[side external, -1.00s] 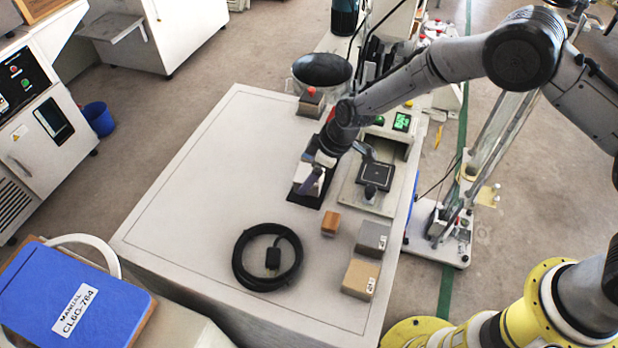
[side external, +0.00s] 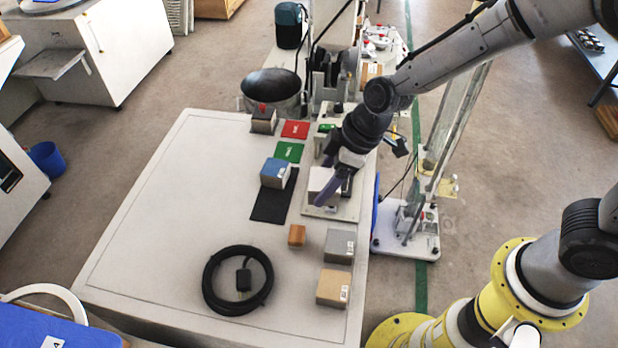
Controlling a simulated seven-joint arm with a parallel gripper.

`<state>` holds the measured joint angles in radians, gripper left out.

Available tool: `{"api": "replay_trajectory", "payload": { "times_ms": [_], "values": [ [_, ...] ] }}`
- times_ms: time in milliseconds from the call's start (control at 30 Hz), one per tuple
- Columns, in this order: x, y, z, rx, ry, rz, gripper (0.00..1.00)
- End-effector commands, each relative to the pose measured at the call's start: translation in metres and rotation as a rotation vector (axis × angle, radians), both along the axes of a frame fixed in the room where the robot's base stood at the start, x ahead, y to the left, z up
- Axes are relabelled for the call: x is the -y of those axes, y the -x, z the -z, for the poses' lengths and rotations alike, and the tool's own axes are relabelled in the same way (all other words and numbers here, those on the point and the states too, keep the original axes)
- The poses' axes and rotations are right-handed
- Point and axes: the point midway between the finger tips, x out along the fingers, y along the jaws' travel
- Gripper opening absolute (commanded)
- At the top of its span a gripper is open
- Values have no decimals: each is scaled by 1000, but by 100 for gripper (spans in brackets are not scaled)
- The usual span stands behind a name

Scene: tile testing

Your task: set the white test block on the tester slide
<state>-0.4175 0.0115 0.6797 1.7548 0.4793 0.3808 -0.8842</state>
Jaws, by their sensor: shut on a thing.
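The white test block (side external: 318,179) is between the purple fingers of my gripper (side external: 326,188), which is shut on it. My gripper points down over the tester at the table's right side. The block is over the light tester plate (side external: 347,209), and I cannot tell whether it touches anything below. The tester slide is mostly hidden by the block, fingers and wrist.
A blue-topped block (side external: 275,173) stands on a black mat (side external: 270,206) to the left. Red (side external: 295,130) and green (side external: 289,152) pads lie behind it. Wooden (side external: 297,235), grey (side external: 340,246) and tan (side external: 333,288) blocks and a coiled black cable (side external: 212,282) are in front.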

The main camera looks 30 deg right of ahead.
Motion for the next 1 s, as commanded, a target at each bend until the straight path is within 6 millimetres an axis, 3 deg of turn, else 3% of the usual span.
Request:
{"api": "replay_trajectory", "payload": {
  "times_ms": [133,267,600,800,1000],
  "values": [
    [1,3,-4,14,4,-35,0],
    [3,-12,-4,36,2,-75,0],
    [71,-74,26,24,-2,30,0],
    [97,-82,38,4,-2,93,0],
    [100,-81,49,1,-1,100,0]
  ]
}}
